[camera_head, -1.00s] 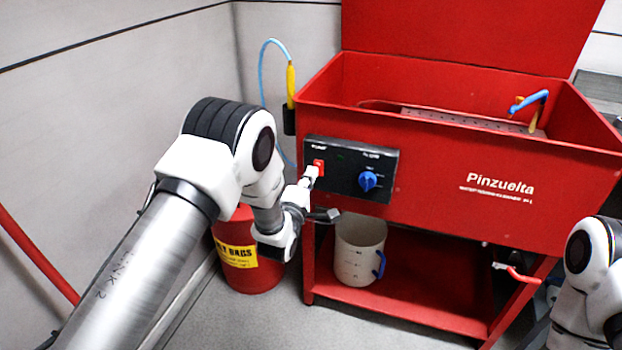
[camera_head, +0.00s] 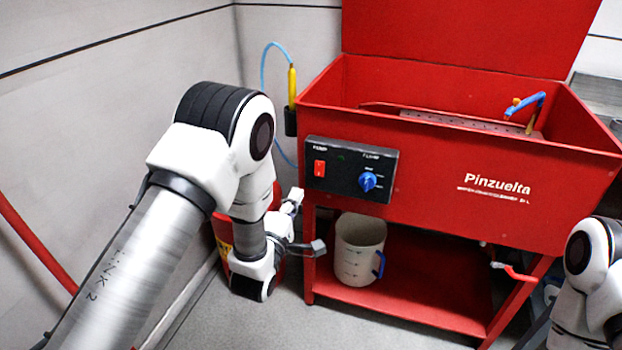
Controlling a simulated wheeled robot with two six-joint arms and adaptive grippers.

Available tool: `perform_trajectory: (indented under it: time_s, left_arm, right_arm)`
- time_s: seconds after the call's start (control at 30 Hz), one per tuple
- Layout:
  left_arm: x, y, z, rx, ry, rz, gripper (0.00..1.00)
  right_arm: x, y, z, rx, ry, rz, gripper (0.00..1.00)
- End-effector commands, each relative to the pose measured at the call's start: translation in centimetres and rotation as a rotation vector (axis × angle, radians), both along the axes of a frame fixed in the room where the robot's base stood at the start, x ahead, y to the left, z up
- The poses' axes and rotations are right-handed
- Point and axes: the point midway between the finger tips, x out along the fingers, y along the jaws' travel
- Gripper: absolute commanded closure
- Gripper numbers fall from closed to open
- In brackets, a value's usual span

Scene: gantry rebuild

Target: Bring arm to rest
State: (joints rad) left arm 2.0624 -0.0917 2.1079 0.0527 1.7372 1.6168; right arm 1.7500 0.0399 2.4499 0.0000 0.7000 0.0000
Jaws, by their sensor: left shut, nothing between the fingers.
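My left arm comes in from the lower left and bends down in front of the wall. Its gripper (camera_head: 297,196) is shut and empty, below and left of the black control panel (camera_head: 349,170) and apart from it. The panel has a red switch (camera_head: 319,168) and a blue knob (camera_head: 367,181). It is fixed to the front of the red parts washer (camera_head: 440,165). Part of my right arm shows at the right edge; its gripper is out of view.
A white jug (camera_head: 358,250) with a blue handle stands on the washer's lower shelf (camera_head: 420,285). A yellow nozzle (camera_head: 292,82) on a blue hose hangs at the washer's left side. Grey walls stand at left.

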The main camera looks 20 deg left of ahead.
Motion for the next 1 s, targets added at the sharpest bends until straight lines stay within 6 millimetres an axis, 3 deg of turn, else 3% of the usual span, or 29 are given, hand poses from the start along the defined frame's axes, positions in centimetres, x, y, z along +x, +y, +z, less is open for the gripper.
perform_trajectory:
  time_s: [0.13,0.27,0.37,0.4,0.5,0.6,0.7,0.8,0.9,1.0]
  left_arm:
    - [-0.2,0.0,-0.9,-0.001,0.015,0.001,1.00]
    - [-2.4,1.3,-6.2,-0.011,0.129,0.027,1.00]
    - [-6.5,2.6,-13.1,0.041,0.362,0.049,1.00]
    - [-8.7,3.0,-16.0,0.112,0.480,0.045,1.00]
    - [-15.1,3.7,-22.3,0.344,0.782,-0.025,1.00]
    - [-21.9,4.0,-26.4,0.586,1.039,-0.187,1.00]
    - [-28.1,3.9,-28.4,0.810,1.225,-0.423,1.00]
    - [-32.6,3.7,-28.9,0.997,1.318,-0.680,1.00]
    - [-35.9,3.4,-29.0,1.149,1.340,-0.932,1.00]
    - [-37.1,3.4,-28.3,1.289,1.284,-1.122,1.00]
  right_arm:
    - [0.0,0.0,0.0,0.000,0.000,0.000,0.60]
    - [0.0,0.0,0.0,0.000,0.000,0.000,0.60]
    - [0.0,0.0,0.0,0.000,0.000,0.000,0.60]
    - [0.0,0.0,0.0,0.000,0.000,0.000,0.60]
    - [0.0,0.0,0.0,0.000,0.000,0.000,0.60]
    - [0.0,0.0,0.0,0.000,0.000,0.000,0.60]
    - [0.0,0.0,0.0,0.000,0.000,0.000,0.60]
    - [0.0,0.0,0.0,0.000,0.000,0.000,0.60]
    - [0.0,0.0,0.0,0.000,0.000,0.000,0.60]
    - [0.0,0.0,0.7,0.000,0.001,0.000,0.60]
